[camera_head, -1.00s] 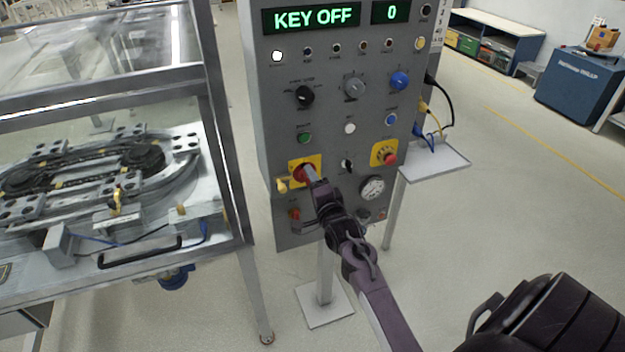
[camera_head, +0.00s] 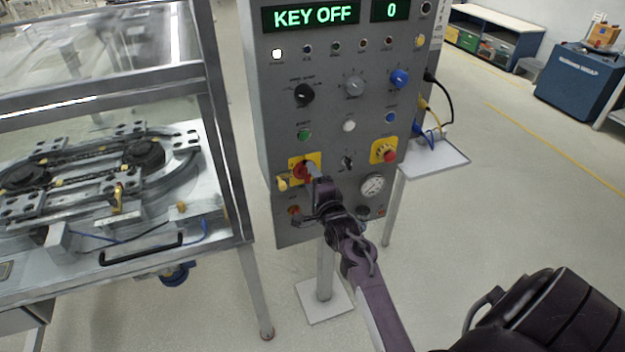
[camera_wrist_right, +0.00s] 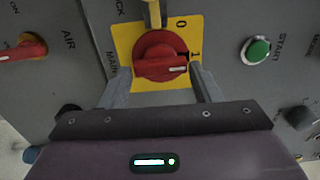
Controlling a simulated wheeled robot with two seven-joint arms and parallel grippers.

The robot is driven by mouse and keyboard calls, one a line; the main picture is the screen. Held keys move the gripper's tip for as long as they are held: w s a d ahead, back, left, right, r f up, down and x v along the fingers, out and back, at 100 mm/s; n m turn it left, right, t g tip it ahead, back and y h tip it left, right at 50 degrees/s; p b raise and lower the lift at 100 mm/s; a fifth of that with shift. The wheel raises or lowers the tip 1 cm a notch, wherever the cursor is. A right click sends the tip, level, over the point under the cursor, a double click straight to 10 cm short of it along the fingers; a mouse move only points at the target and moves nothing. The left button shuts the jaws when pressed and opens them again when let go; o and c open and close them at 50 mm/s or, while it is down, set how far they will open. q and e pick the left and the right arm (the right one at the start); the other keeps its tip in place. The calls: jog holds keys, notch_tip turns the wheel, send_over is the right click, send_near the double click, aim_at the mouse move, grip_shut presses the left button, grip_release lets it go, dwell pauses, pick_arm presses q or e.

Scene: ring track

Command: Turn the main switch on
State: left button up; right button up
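The main switch (camera_head: 299,171) is a red rotary knob on a yellow plate, on the left of the grey control panel. In the right wrist view the red knob (camera_wrist_right: 160,57) has its white pointer mark turned toward the "1"; the "0" is above it. My right gripper (camera_head: 313,173) is at the knob. In the right wrist view the gripper's (camera_wrist_right: 160,85) fingers are apart, one at each side of the knob's near part; whether they touch it cannot be told. The panel display (camera_head: 311,16) reads "KEY OFF". My left gripper is not in view.
A red AIR handle (camera_wrist_right: 24,47) and a green START button (camera_wrist_right: 256,50) are near the gripper. A glass-sided machine (camera_head: 225,150) stands at left and a small shelf (camera_head: 436,160) at right.

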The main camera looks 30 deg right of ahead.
jog(key=shift+o, duration=1.4)
jog(key=shift+s, duration=0.1)
jog(key=shift+s+a+f, duration=0.1)
jog(key=shift+s, duration=0.25)
jog(key=b+v, duration=0.1)
jog(key=v, duration=0.6)
jog(key=shift+b, duration=0.3)
jog(key=shift+w, duration=0.1)
